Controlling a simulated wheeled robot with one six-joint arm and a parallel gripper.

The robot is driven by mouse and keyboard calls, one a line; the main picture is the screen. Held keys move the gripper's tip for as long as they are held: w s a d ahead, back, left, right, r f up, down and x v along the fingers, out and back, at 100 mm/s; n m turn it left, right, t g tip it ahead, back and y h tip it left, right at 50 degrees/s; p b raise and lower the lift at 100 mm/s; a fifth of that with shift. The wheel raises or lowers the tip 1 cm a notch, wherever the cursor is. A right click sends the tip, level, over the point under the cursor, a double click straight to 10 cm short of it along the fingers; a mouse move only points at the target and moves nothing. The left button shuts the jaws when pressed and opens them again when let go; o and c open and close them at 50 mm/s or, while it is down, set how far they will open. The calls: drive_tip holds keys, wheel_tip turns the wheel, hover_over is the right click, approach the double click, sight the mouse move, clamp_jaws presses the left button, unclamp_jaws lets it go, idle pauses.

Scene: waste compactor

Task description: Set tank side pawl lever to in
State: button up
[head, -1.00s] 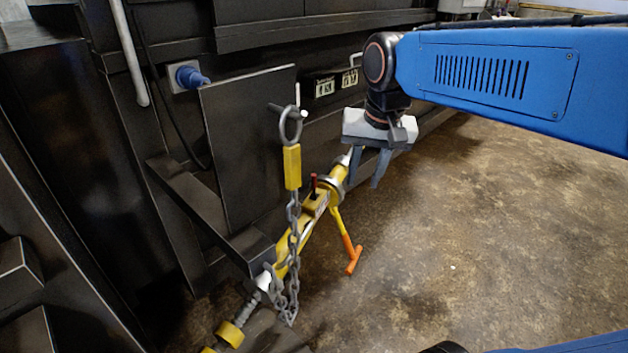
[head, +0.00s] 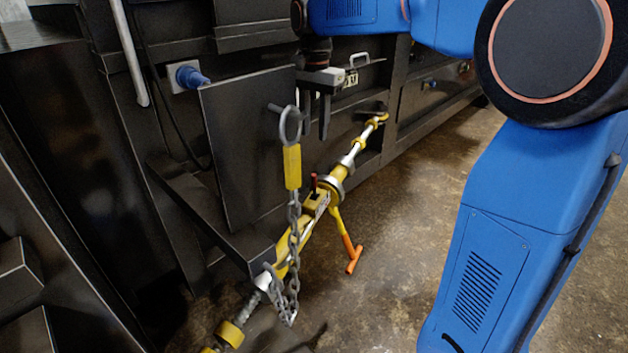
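A yellow ratchet turnbuckle (head: 286,251) runs diagonally from the lower left to a bracket on the dark compactor wall. A small red lever (head: 314,183), which looks like the pawl lever, stands up from its yellow middle housing. Its exact setting is too small to tell.
A grey chain with a yellow link piece (head: 292,167) hangs from a ring in front of an upright dark plate (head: 246,143), left of the red lever. A blue plug (head: 191,77) sits on the wall.

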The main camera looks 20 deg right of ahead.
sight(314, 183)
wheel_tip(314, 183, down, 17)
drive_tip(key=shift+r, duration=0.1)
idle(0.5)
clamp_jaws()
